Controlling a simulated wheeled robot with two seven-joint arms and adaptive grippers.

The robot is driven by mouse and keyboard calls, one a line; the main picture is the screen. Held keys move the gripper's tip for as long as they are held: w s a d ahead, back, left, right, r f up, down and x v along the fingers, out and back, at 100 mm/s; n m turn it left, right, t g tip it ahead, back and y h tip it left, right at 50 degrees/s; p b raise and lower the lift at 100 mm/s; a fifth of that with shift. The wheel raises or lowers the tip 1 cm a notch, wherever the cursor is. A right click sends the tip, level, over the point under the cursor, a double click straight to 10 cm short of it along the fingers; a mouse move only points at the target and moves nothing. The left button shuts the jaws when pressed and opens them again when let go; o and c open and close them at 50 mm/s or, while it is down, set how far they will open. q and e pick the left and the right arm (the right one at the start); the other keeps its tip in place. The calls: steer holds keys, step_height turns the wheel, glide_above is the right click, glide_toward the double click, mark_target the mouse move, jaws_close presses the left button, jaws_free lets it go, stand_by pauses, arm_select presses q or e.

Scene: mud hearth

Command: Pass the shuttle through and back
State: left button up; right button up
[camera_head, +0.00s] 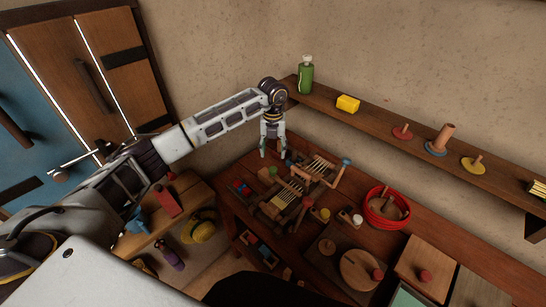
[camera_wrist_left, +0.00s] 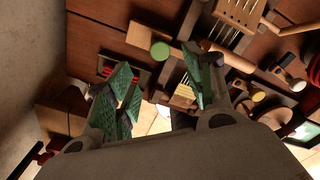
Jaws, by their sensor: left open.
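A small wooden loom (camera_head: 292,197) with pale strings stands on the dark red workbench (camera_head: 400,223). Its strings also show in the left wrist view (camera_wrist_left: 242,14). My left gripper (camera_head: 273,156) points down above the bench's back left part, behind the loom. It is open, with nothing between its green-padded fingers (camera_wrist_left: 158,78). A wooden piece with a green round end (camera_wrist_left: 160,51) lies beyond the fingertips in the wrist view. I cannot tell for sure which piece is the shuttle. My right gripper is not in view.
A red coil (camera_head: 386,207) and a round wooden board (camera_head: 361,270) are right of the loom. A low bench (camera_head: 150,232) stands left.

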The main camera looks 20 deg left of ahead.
arm_select(q)
steer(key=shift+r, duration=1.3)
